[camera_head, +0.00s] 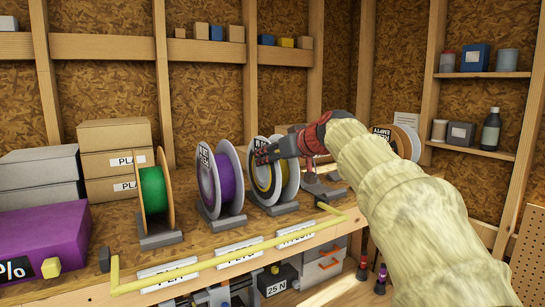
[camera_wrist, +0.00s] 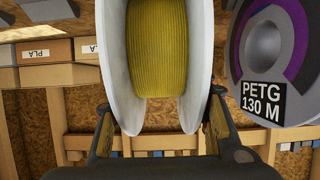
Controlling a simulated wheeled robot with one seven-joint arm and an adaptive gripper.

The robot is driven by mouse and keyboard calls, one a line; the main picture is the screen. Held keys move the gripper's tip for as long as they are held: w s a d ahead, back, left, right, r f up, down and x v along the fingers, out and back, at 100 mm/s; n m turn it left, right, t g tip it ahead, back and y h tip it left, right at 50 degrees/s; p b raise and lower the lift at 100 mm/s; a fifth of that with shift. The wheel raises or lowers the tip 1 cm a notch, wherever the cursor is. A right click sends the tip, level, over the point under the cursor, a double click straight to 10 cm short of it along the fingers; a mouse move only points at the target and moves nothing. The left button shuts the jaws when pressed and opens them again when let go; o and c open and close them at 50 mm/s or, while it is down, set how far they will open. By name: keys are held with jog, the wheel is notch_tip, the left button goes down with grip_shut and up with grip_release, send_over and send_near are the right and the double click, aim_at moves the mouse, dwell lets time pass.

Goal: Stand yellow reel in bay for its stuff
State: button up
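The yellow reel (camera_head: 264,179) has pale flanges and stands on edge at the third grey cradle (camera_head: 275,208) from the left. I cannot tell whether it rests fully in that cradle. In the wrist view the yellow reel (camera_wrist: 158,50) fills the upper middle. My gripper (camera_head: 262,152) reaches it from the upper right, and in the wrist view its fingers (camera_wrist: 160,112) are spread on either side of the flanges. A narrow gap shows at the left finger; contact at the right is unclear. White labels, including the middle one (camera_head: 239,254), line the bench front; their words are hard to read.
A green reel (camera_head: 153,190) and a purple reel (camera_head: 226,180) stand in cradles to the left. Another reel (camera_head: 402,143) shows behind my arm. A yellow rail (camera_head: 215,252) runs along the bench front. Boxes (camera_head: 115,150) and a purple case (camera_head: 45,235) crowd the left.

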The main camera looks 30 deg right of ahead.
jog(key=o, duration=0.5)
jog(key=shift+o, duration=0.9)
jog(key=shift+f, duration=0.1)
jog(key=o, duration=0.4)
jog(key=shift+c, duration=0.2)
jog(key=shift+o, duration=0.4)
jog(key=v, duration=1.2)
